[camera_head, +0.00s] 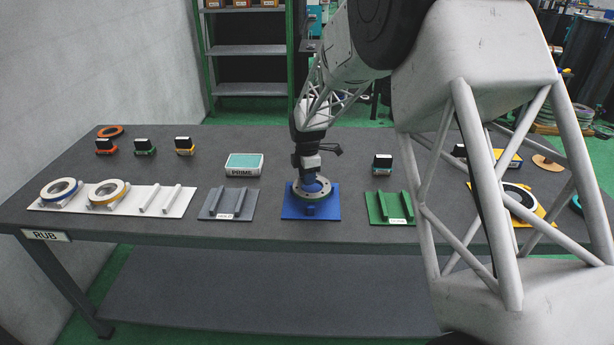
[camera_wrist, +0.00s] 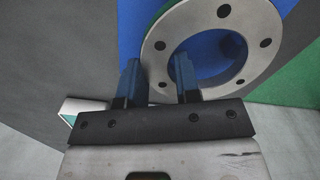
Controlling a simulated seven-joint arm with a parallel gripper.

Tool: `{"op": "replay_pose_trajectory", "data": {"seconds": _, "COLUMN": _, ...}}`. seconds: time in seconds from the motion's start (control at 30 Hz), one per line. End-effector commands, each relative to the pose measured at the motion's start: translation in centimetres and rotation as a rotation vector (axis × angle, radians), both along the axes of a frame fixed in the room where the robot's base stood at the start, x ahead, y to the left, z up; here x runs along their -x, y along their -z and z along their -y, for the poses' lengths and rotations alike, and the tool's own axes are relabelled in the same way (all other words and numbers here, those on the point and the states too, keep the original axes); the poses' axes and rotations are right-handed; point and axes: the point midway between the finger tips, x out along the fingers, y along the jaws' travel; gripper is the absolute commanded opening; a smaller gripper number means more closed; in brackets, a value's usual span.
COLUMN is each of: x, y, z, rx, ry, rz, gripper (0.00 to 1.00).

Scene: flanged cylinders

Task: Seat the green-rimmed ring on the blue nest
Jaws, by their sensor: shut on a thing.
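A grey ring (camera_wrist: 252,28) with bolt holes is over the blue plate (camera_head: 291,213), which is the blue nest; it also shows in the head view (camera_head: 329,196). My gripper (camera_head: 312,181) points down at the ring. In the wrist view my gripper (camera_wrist: 158,85) has one blue finger inside the ring's hole and the other outside it, shut on the ring's wall. The ring looks roughly flat over the plate. Whether it rests fully on the nest is hidden.
A grey plate with rails (camera_head: 228,203) lies left of the blue plate, and a green railed plate (camera_head: 390,208) lies right. A PRIME box (camera_head: 244,164) stands behind. A white rack (camera_head: 148,202) at far left holds two rings. Bare table lies between the plates.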

Motion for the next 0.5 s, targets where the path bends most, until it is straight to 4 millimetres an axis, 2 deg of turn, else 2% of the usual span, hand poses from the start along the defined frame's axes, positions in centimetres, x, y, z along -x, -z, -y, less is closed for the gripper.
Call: {"op": "replay_pose_trajectory", "data": {"seconds": 0.5, "x": -0.06, "y": 0.32, "z": -0.01, "rx": -0.001, "ry": 0.0, "rz": 0.002, "gripper": 0.0}}
